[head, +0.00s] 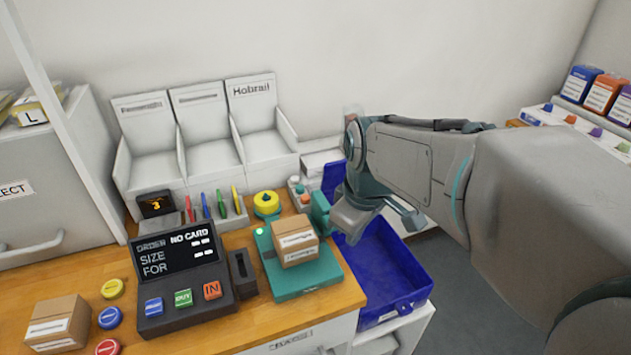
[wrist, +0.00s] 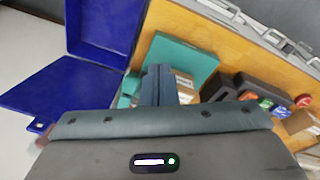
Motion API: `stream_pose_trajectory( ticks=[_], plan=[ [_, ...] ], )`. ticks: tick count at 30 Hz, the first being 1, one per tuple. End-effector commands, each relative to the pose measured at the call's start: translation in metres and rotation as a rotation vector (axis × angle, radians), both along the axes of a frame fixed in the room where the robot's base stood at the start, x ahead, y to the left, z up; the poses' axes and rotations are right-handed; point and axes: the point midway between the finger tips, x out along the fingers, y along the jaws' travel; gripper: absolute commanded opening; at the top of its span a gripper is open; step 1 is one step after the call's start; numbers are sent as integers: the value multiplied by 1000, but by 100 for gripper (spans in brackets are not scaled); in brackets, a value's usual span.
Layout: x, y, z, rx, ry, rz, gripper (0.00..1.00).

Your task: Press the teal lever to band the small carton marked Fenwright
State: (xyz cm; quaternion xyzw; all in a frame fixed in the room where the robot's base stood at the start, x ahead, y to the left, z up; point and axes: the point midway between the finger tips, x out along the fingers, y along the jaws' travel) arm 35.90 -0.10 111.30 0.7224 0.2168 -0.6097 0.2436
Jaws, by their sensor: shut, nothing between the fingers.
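A small carton (head: 297,243) with white labels, too blurred to read surely, sits on the teal plate of the banding machine (head: 300,283). A green light glows at the plate's left corner. A teal upright part (head: 320,213), apparently the lever, stands behind the carton on the right. My gripper (wrist: 158,70) is shut and empty, pointing down beside the machine. In the wrist view its fingers partly cover the carton (wrist: 184,84), and teal parts (wrist: 130,88) show left of them. In the head view my arm hides part of the space behind the lever; I cannot tell whether the fingers touch it.
A blue bin (head: 385,275) lies right of the bench. A black order console (head: 180,275) reads "NO CARD". Another carton (head: 55,325) and coloured discs lie at left. A yellow reel (head: 266,203), pens and white trays (head: 250,125) stand behind.

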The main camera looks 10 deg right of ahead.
Motion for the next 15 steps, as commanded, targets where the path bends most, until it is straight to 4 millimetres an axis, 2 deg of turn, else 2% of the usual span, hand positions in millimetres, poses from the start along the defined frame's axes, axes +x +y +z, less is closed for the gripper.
stream_pose_trajectory(
  ticks=[6, 15],
  plan=[
    [40, -1, 7, -33, 48, 339, 0],
    [94, -5, 5, -47, 93, 813, 0]
  ],
)
